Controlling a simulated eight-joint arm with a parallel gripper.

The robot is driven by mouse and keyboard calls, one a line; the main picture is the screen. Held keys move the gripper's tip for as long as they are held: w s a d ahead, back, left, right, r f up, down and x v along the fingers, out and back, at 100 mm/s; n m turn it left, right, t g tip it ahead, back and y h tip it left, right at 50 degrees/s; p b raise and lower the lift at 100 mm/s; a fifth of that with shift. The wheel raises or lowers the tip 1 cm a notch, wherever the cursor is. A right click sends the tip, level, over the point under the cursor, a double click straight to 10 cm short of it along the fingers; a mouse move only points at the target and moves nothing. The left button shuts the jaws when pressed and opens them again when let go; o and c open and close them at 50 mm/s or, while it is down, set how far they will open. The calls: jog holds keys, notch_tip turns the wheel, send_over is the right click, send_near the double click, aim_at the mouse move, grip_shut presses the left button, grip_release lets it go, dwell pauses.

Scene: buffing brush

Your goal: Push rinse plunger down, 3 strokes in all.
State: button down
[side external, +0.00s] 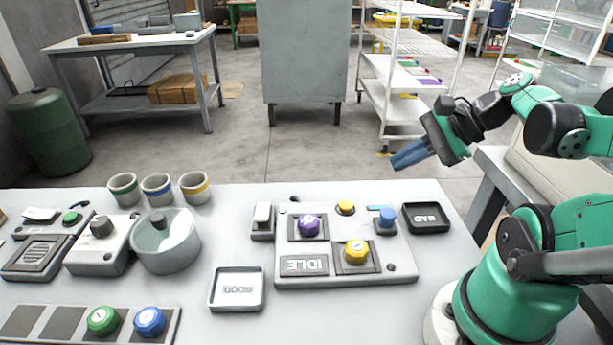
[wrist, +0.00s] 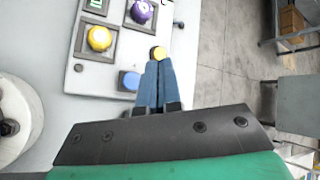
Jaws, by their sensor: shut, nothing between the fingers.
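No readable label marks the rinse plunger. My gripper (side external: 397,164) is shut and empty, raised above and behind the panel's right side, apart from it. It also shows in the wrist view (wrist: 159,66).
The panel carries a purple knob (side external: 308,225) and a larger yellow knob (side external: 356,251). A black "BAD" tray (side external: 427,228) stands at right, and a white "GOOD" tray (side external: 236,307) at front left. A clear bowl (side external: 168,256) and several cups (side external: 158,190) stand farther left.

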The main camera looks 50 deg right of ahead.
aim_at(394, 213)
jog(key=shift+f, duration=3.6)
jog(key=shift+r, duration=2.5)
jog(key=w+a+r+n+g+h, duration=0.1)
jog(key=w+a+n+h, duration=0.3)
jog(key=n, duration=1.7)
jog(key=w+a, duration=0.2)
jog(key=a, duration=0.3)
jog(key=shift+w+r+n, duration=0.25)
jog(key=shift+r+n, duration=0.05)
